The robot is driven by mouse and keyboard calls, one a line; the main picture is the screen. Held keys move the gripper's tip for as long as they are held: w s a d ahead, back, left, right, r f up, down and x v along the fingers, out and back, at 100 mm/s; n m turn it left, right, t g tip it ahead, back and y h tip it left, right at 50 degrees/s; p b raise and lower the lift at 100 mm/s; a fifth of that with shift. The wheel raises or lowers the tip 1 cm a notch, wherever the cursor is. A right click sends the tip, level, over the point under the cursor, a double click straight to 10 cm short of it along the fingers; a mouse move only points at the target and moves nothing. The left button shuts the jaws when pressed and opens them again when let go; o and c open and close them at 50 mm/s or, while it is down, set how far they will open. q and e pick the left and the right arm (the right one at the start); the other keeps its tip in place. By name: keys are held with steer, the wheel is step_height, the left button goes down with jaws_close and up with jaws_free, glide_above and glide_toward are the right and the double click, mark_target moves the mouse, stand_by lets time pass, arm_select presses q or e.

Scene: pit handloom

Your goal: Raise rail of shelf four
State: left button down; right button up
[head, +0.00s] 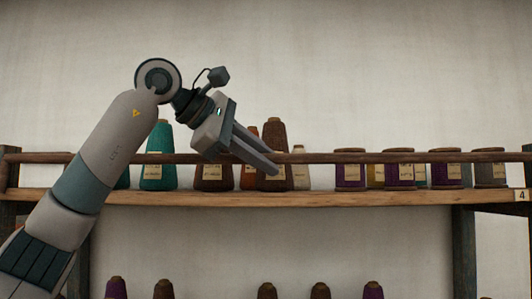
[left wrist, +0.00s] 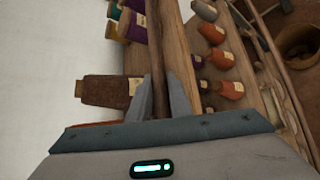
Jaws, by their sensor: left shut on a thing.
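The rail (head: 400,157) of shelf four is a long, thin brown wooden bar. It runs almost level in front of the yarn cones, a little above the shelf board (head: 380,197), which has a "4" label (head: 521,195) at its right end. My left gripper (head: 276,170) reaches down to the rail from above, near the middle of the shelf. In the left wrist view the rail (left wrist: 154,45) passes between the two fingers (left wrist: 158,98), which are shut on it. The fingers hide a short piece of the rail. My right gripper is not in view.
Close behind the fingers stands a dark brown cone (head: 276,133). A teal cone (head: 159,158) is to the left, and purple spools (head: 350,172) are to the right. More cones (head: 163,289) stand below. The wall above the rail is bare.

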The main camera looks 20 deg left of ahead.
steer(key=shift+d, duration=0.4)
arm_select(q)
steer(key=c, duration=1.7)
jaws_free()
steer(key=shift+w, duration=0.1)
steer(key=shift+c, duration=0.2)
steer(key=shift+o, duration=0.5)
steer(key=shift+w+f, duration=0.1)
steer(key=shift+w, duration=0.05)
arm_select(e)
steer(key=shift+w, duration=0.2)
arm_select(q)
steer(key=shift+a, duration=0.1)
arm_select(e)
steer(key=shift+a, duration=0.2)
